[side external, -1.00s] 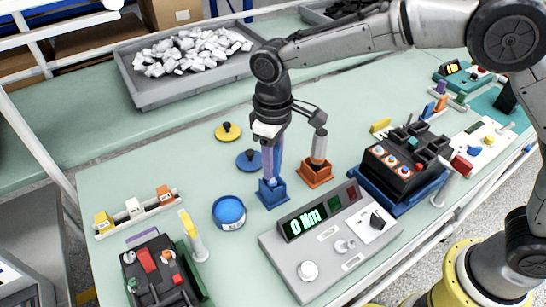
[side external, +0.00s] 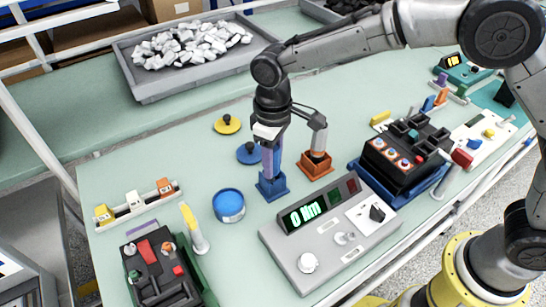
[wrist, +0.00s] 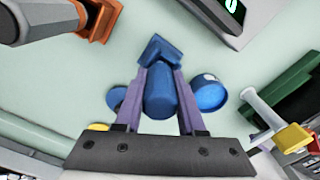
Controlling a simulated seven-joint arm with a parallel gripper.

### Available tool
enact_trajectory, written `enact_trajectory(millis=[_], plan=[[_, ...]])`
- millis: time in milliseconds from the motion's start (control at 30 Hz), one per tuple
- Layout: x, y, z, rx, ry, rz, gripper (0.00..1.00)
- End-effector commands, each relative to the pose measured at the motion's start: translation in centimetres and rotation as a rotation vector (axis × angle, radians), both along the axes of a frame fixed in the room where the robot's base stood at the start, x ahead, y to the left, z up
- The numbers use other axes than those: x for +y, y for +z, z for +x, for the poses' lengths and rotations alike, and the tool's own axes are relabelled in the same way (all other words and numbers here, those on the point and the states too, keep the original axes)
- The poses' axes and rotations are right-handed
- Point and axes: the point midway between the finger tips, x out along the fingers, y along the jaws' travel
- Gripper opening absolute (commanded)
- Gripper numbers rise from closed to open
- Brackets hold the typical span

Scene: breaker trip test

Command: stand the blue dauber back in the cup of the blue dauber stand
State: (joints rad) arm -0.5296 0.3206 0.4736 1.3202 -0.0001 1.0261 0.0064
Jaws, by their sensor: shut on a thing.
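The blue dauber (wrist: 160,98) is between the two purple fingers of my gripper (wrist: 161,72), which is shut on it. In the side view the dauber (side external: 277,156) is upright, partly hidden by a finger, and my gripper (side external: 270,168) is right above the blue dauber stand (side external: 272,187). The dauber's lower end meets the top of the stand's cup. I cannot tell how deep it sits inside. The stand also shows in the wrist view (wrist: 160,47), just beyond the fingertips.
An orange stand (side external: 316,167) with its own dauber is close on the right. A blue pot (side external: 229,207) is at left, and blue (side external: 249,154) and yellow (side external: 227,125) lids lie behind. A grey tester (side external: 312,245) is in front. Bare green table lies left of the lids.

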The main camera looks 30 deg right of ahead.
Motion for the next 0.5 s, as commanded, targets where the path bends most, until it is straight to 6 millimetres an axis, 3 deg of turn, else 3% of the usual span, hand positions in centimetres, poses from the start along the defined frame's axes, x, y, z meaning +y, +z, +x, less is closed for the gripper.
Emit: enact_trajectory(millis=[167,200,400,500], plan=[[-0.01,-0.40,-0.02,0.001,0.000,0.000,0.00],[-0.01,-0.42,-0.02,0.000,0.000,0.000,0.41],[-0.01,-0.41,-0.02,0.000,0.000,0.000,0.74],[-0.01,-0.41,-0.02,0.000,0.000,0.000,0.74]])
